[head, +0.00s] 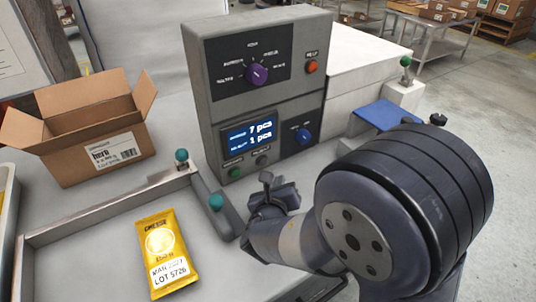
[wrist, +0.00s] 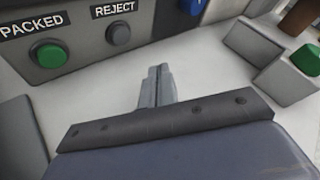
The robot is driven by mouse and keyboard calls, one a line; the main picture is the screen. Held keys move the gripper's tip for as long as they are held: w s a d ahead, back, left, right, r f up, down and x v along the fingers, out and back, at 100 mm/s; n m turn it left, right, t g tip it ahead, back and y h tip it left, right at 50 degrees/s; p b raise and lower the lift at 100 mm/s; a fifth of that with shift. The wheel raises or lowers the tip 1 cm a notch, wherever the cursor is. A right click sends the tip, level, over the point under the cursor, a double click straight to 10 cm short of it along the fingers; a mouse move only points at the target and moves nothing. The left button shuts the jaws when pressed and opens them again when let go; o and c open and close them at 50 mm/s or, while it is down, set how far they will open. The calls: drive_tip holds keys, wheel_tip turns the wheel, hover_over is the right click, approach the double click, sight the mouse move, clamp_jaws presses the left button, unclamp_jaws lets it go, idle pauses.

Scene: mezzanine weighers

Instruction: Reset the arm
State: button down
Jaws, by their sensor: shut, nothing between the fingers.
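My gripper (wrist: 157,72) is shut and empty in the wrist view, its two fingers together above the pale worktop. In the head view my gripper (head: 266,180) shows just in front of the grey control box (head: 222,107), low and near its right side. In the wrist view the green PACKED button (wrist: 49,54) and the grey REJECT button (wrist: 118,35) lie beyond the fingers, to the left. The fingers appear apart from both buttons.
A yellow packet (head: 164,252) lies in the metal-edged area at front. An open cardboard box (head: 75,135) stands left. A blue pad (head: 385,114) and a green-knobbed post (head: 405,62) are at right.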

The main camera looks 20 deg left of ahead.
drive_tip(key=shift+w+a+p, duration=0.35)
drive_tip(key=shift+w+a, duration=0.35)
drive_tip(key=shift+a, duration=0.15)
drive_tip(key=shift+s+d+r+p, duration=0.1)
drive_tip(key=shift+d+r+p, duration=0.05)
drive_tip(key=shift+p, duration=0.45)
drive_tip(key=shift+s+d+b, duration=0.85)
drive_tip(key=shift+s+d, duration=1.05)
drive_tip(key=shift+d, duration=0.3)
drive_tip(key=shift+w+a, duration=0.1)
drive_tip(key=shift+a, duration=0.05)
